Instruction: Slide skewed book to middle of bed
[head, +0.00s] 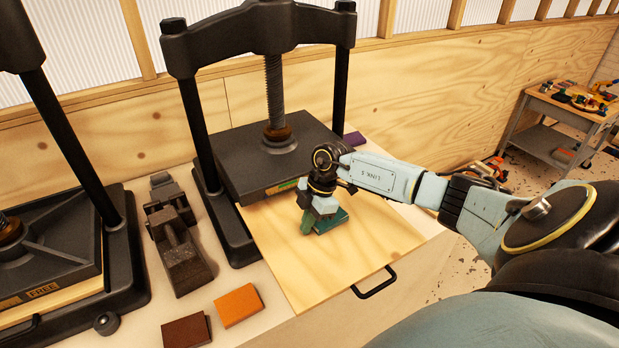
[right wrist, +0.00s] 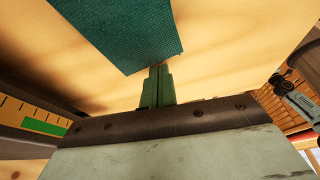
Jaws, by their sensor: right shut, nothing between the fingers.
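The teal book (head: 333,221) lies on the pale wooden bed (head: 290,265), which is pulled out from the black press. The book sits near the press plate, partly hidden behind my right gripper (head: 307,224). My right gripper points down, its green fingers shut and empty beside the book's left side. In the right wrist view the shut fingers (right wrist: 158,80) are at one edge of the teal book (right wrist: 125,30); I cannot tell whether they touch it. The book lies at an angle in that view. My left gripper is not in view.
The heavy press plate (head: 270,155) hangs over the back of the bed. A black handle (head: 375,284) is on the bed's front edge. Orange (head: 238,305) and brown (head: 187,331) books and a dark metal tool (head: 180,250) lie at left. The front of the bed is clear.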

